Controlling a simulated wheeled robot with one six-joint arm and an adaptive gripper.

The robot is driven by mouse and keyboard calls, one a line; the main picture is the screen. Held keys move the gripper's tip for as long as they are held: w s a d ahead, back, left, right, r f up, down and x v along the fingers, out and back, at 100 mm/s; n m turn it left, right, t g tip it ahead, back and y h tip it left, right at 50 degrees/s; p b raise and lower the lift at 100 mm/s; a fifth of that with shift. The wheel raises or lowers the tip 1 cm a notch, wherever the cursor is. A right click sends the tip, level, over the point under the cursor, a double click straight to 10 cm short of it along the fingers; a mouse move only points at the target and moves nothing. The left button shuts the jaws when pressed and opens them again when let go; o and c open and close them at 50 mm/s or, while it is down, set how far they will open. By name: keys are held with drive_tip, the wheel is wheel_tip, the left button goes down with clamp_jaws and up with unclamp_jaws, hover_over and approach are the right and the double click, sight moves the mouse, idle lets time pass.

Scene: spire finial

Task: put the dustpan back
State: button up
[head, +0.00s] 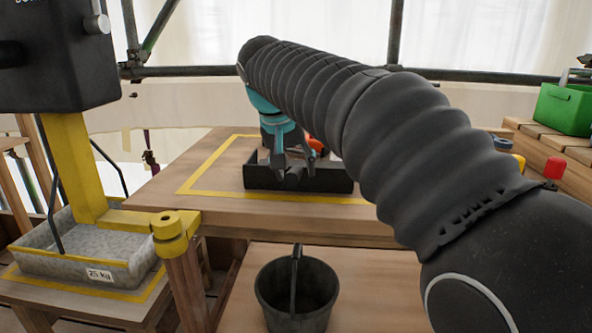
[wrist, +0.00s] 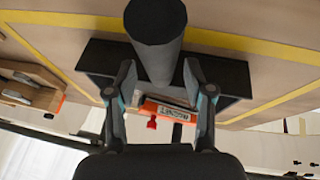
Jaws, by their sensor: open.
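The dustpan (head: 327,181) looks like a black, low-walled pan on the wooden table, inside a yellow taped outline. In the wrist view the black pan (wrist: 230,78) spreads out behind my fingers, and a thick dark grey cylinder, seemingly its handle (wrist: 156,25), reaches between them. My gripper (head: 294,168) is open, pointing down at the pan. In the wrist view its fingertips (wrist: 158,72) stand on either side of the cylinder; I cannot tell whether they touch it. The handle is hidden by my gripper in the head view.
An orange labelled object (wrist: 168,109) lies close by the pan. A black bucket (head: 296,296) stands below the table's front edge. A grey tray (head: 75,262) marked 25 KG sits left, beside a yellow post (head: 72,165). A green box (head: 564,108) stands right. The table's left part is clear.

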drive_tip(key=p+v, duration=0.2)
drive_tip(key=v, duration=0.9)
drive_tip(key=shift+d, duration=0.1)
drive_tip(key=s+d+f+y, duration=0.1)
drive_tip(key=s+d+f, duration=0.4)
drive_tip(key=d, duration=0.3)
drive_tip(key=s+d+f, duration=0.4)
drive_tip(key=d+f, duration=0.1)
drive_tip(key=d, duration=0.2)
drive_tip(key=s+d+f, duration=0.3)
drive_tip(key=s+f, duration=0.3)
drive_tip(key=f, duration=0.2)
drive_tip(key=s+d+f+t+y, duration=0.1)
drive_tip(key=s+d+f, duration=0.3)
drive_tip(key=s+f, duration=0.3)
drive_tip(key=shift+f+m, duration=0.3)
drive_tip(key=shift+f, duration=0.3)
drive_tip(key=shift+d, duration=0.1)
